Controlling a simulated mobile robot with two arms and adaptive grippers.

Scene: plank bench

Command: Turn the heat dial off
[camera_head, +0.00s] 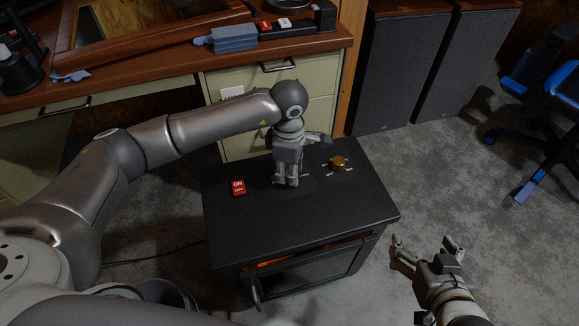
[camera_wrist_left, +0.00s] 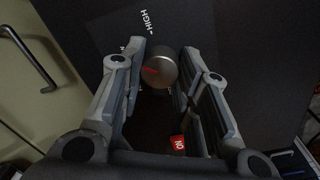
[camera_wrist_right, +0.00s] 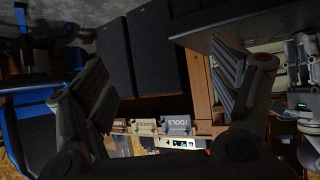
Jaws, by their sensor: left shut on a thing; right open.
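A dark box-shaped heater or oven (camera_head: 300,225) stands on the floor with its flat top facing up. My left gripper (camera_head: 287,183) points down onto the top. In the left wrist view its fingers are shut on a grey round dial (camera_wrist_left: 158,70) with a red mark; a "HIGH" label is printed beside it. In the head view the gripper hides this dial. A second, gold dial (camera_head: 339,163) with small printed marks sits to its right. A red ON switch (camera_head: 238,187) is at the left of the top. My right gripper (camera_head: 425,243) is open and empty, off the box's right front corner.
The box's front door (camera_head: 310,272) has a handle, with an orange glow along its top edge. A desk with cream drawers (camera_head: 270,85) stands behind. Two dark speakers (camera_head: 398,75) and a blue-black chair (camera_head: 540,110) are at the right.

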